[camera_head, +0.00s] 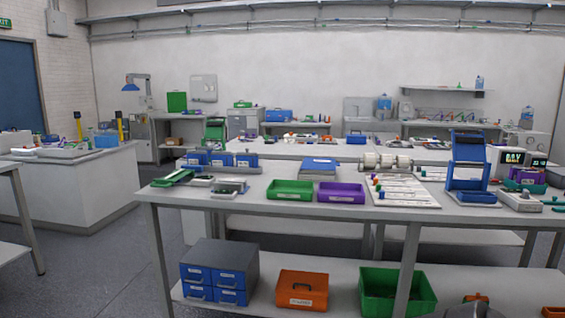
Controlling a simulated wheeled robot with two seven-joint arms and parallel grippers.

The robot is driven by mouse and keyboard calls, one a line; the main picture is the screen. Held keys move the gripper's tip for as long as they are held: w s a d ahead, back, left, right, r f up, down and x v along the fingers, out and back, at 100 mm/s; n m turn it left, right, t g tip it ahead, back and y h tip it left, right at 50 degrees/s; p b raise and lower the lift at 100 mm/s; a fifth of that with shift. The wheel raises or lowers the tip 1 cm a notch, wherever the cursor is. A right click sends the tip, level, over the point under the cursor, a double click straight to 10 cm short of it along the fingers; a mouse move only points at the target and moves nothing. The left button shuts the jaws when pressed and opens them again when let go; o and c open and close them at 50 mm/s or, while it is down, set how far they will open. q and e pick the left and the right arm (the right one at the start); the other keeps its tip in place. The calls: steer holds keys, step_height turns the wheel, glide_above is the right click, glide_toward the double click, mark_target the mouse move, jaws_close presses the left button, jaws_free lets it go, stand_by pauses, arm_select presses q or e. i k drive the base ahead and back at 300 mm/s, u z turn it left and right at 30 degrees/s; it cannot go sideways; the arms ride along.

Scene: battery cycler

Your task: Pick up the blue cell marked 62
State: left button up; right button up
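No marking 62 can be read from here, so I cannot tell which thing is the blue cell. Several small coloured pieces, too small to identify, lie at the left edge of a white board (425,204) on the near workbench (240,206). A green tray (291,197) and a purple tray (341,200) stand left of the board. A blue frame-like device (467,184) stands to its right. Neither of my grippers is in view.
A row of blue blocks stands at the bench's left back. A unit with a lit display (519,158) stands at the right. Blue drawers (213,284), an orange box (302,291) and a green bin (397,294) sit on the lower shelf. Open floor lies left.

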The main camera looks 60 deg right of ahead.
mark_target(250, 161)
steer(key=z, duration=1.6)
